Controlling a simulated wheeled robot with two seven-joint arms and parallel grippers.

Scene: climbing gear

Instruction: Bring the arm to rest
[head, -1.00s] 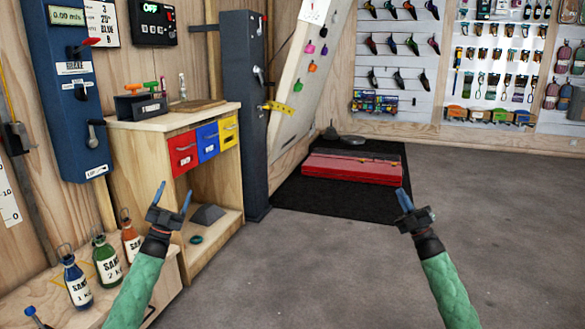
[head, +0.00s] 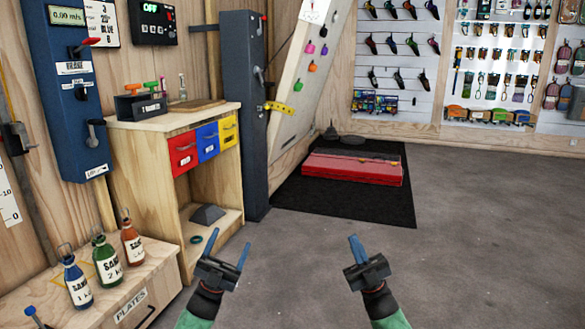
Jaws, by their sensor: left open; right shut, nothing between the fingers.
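My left gripper (head: 226,249) is at the bottom centre of the head view. Its two blue fingers are apart, with nothing between them. It is in front of the wooden cabinet's lower right side and appears to touch nothing. My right gripper (head: 357,249) is to the right of it, over the grey floor. Its blue fingers are together and hold nothing. Both green-sleeved arms come up from the bottom edge, mostly out of view.
A wooden cabinet (head: 149,185) with coloured drawers stands at left. A plates box (head: 155,290) at lower left carries several sand bottles (head: 107,260). A red case (head: 352,170) lies on a black mat (head: 290,202). The grey floor (head: 480,230) at right is clear.

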